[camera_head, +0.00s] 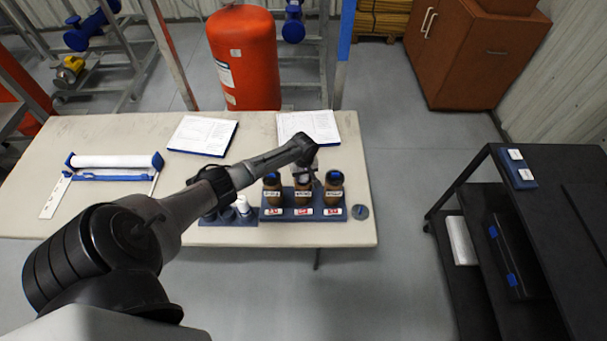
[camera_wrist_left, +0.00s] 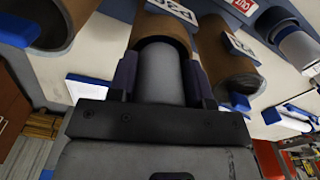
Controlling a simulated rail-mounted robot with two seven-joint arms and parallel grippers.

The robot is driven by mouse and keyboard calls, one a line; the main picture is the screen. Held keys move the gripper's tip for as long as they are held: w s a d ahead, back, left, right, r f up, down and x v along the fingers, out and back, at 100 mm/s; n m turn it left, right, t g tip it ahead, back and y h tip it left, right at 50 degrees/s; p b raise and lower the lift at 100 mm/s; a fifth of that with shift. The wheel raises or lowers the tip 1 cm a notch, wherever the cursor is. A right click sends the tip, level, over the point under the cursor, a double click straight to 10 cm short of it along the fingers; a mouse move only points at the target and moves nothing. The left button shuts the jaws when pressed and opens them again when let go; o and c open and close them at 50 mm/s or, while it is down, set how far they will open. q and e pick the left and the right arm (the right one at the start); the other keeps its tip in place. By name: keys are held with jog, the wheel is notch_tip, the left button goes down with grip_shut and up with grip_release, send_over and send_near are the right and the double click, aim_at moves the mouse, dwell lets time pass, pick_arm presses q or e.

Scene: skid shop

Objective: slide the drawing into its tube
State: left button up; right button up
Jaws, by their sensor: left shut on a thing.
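Three brown tubes with white labels stand upright in a blue rack (camera_head: 270,213): a left tube (camera_head: 272,192), a middle tube (camera_head: 303,198) and a right tube (camera_head: 333,195). My left gripper (camera_head: 306,172) is above the middle tube. In the left wrist view it (camera_wrist_left: 160,78) is shut on a pale grey rolled drawing (camera_wrist_left: 160,75). The roll's far end sits at the dark mouth of the middle tube (camera_wrist_left: 165,30) and appears to be inside it; how deep is hidden. The roll looks in line with the tube. My right gripper is not in view.
Two papers lie behind, left (camera_head: 203,135) and right (camera_head: 318,124). A white roll in a blue frame (camera_head: 115,161) is at the table's left.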

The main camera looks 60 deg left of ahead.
pick_arm(q)
jog(key=shift+f, duration=0.35)
jog(key=o, duration=1)
jog(key=shift+o, duration=0.7)
jog(key=o, duration=0.3)
jog(key=shift+r, duration=0.1)
